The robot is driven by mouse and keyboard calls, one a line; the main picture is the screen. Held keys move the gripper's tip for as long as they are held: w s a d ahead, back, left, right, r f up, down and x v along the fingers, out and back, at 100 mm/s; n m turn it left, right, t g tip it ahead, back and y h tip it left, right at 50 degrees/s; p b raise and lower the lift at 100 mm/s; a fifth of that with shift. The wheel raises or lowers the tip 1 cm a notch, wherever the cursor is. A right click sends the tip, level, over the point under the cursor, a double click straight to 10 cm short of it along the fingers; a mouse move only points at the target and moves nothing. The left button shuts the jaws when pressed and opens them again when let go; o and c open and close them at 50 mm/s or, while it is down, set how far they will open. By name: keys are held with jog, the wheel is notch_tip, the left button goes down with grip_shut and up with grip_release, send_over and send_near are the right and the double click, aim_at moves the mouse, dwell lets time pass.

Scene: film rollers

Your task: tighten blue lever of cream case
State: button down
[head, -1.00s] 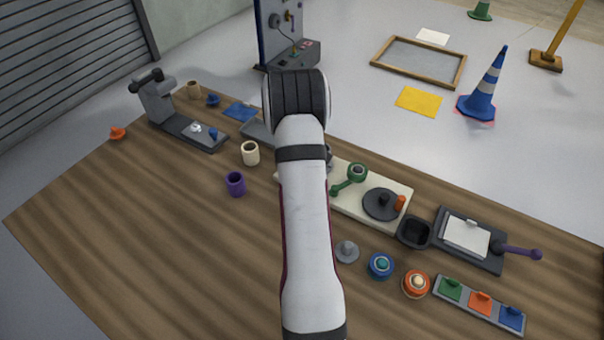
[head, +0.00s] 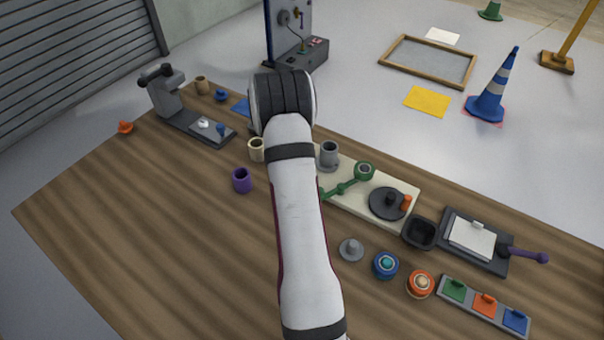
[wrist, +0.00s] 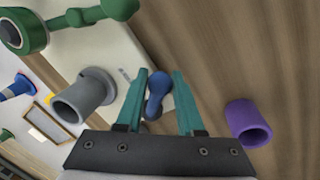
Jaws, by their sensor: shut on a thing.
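The cream case (head: 355,204) is a flat cream slab in the middle of the table, with a green crank, a dark disc and a grey cylinder on it. Its edge also shows in the wrist view (wrist: 118,50). The blue lever (wrist: 156,97) is a small rounded bar beside the case's edge in the wrist view. My gripper (wrist: 160,74) has its teal fingers on either side of the lever, shut on it. In the head view, my arm hides the gripper and the lever.
The grey cylinder (wrist: 84,97) stands left of my fingers in the wrist view, and a purple mug (wrist: 248,122) is to the right. A cream mug (head: 256,149) is close to my arm in the head view. The front left table is clear.

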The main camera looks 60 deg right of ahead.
jog(key=w+m, duration=0.1)
jog(key=m, duration=0.1)
jog(key=w+a+m, duration=0.1)
jog(key=m, duration=0.1)
jog(key=shift+w+a+g+y, duration=0.1)
jog(key=shift+w+g+y, duration=0.2)
jog(key=shift+y, duration=0.1)
jog(key=shift+w+a+m, duration=0.1)
jog(key=shift+w+m, duration=0.4)
jog(key=shift+m, duration=0.35)
jog(key=shift+w+a+m, duration=0.1)
jog(key=shift+w+m, duration=0.35)
jog(key=shift+m, duration=0.4)
jog(key=c, duration=0.5)
grip_release()
jog(key=shift+c, duration=0.2)
notch_tip(320, 180, up, 16)
jog(key=w, duration=0.3)
jog(key=shift+a+f, duration=0.2)
jog(key=shift+a, duration=0.15)
